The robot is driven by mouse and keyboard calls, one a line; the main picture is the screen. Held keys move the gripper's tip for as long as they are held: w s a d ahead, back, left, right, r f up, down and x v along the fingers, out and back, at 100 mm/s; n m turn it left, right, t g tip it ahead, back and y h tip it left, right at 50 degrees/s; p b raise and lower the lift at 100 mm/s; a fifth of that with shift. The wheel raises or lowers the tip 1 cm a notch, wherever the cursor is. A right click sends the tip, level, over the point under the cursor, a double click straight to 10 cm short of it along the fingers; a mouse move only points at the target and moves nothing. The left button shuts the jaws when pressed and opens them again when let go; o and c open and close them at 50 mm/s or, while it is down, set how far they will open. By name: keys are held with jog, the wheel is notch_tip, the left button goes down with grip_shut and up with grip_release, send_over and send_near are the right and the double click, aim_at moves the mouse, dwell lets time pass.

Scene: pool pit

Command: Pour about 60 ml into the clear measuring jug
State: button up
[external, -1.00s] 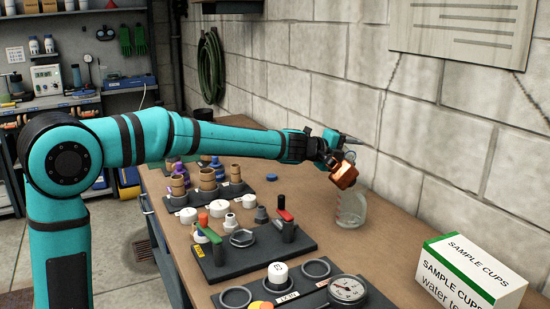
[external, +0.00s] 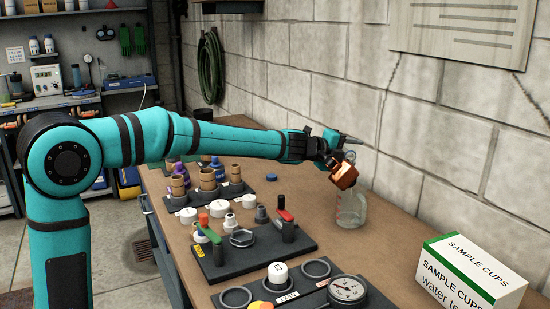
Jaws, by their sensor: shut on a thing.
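The clear measuring jug (external: 351,212) stands upright on the bench, right of the middle. My gripper (external: 336,160) is above it and a little to the left. The gripper is shut on a copper-coloured vessel (external: 344,175), which is tilted over the jug's mouth. The vessel hides part of the jug's rim. Any stream and the level of liquid in the jug are too small to tell.
A pressure gauge (external: 346,289) is at the near edge. A box of sample cups (external: 470,272) stands at right. The block wall (external: 440,150) rises behind the bench.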

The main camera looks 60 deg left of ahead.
jog(key=shift+a+f+n+g+h, duration=0.15)
jog(key=shift+f+n+g, duration=0.05)
jog(key=shift+f+n, duration=0.25)
jog(key=shift+a+f+n+g+h, duration=0.1)
jog(key=shift+f+n+g+h, duration=0.1)
jog(key=shift+f+n, duration=0.25)
jog(key=shift+r, duration=0.1)
jog(key=shift+a, duration=0.1)
jog(key=shift+a+f+n+g, duration=0.4)
jog(key=shift+f+n, duration=0.1)
jog(key=shift+n, duration=0.3)
jog(key=shift+r+h+b, duration=0.1)
jog(key=shift+h+b, duration=0.2)
jog(key=shift+h, duration=0.05)
jog(key=shift+d+r+n, duration=0.1)
jog(key=shift+n, duration=0.3)
dwell(0.7)
